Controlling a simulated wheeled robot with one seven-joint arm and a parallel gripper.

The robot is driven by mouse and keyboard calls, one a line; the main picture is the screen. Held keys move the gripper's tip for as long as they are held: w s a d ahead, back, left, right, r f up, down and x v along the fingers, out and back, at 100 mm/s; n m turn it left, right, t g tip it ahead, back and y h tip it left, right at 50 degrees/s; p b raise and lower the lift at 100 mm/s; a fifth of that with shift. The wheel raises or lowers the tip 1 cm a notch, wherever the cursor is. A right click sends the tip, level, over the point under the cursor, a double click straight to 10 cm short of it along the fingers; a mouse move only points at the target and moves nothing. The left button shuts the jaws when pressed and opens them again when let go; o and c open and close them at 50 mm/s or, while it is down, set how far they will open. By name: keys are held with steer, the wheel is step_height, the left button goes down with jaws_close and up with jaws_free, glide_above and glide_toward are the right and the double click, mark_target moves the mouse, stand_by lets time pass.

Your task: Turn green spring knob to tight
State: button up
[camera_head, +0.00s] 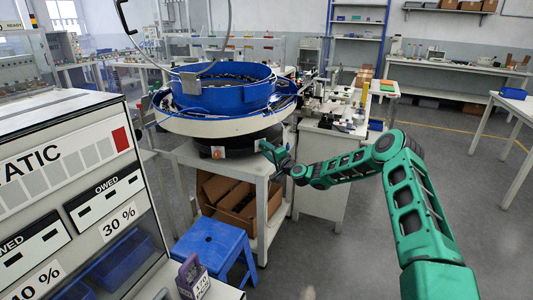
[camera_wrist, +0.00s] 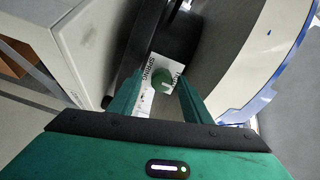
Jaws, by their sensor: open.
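The green spring knob (camera_wrist: 161,78) shows in the wrist view as a round green cap in front of a white label plate (camera_wrist: 146,98) with dark lettering, partly reading "SPRING". My gripper (camera_wrist: 158,92) is open, with one green finger on each side of the knob in the picture. I cannot tell whether either finger touches it. In the head view my gripper (camera_head: 266,147) is at the side of the bowl feeder's dark base (camera_head: 240,143). The knob cannot be made out there.
The blue bowl (camera_head: 225,90) stands above on a white ring, on a grey table (camera_head: 262,178). Cardboard boxes (camera_head: 232,195) lie under it. A blue stool (camera_head: 212,242) stands in front. A display cabinet (camera_head: 75,190) fills the left. The floor at right is clear.

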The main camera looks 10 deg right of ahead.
steer(key=v, duration=1)
steer(key=shift+s+d, duration=0.2)
steer(key=shift+s, duration=0.05)
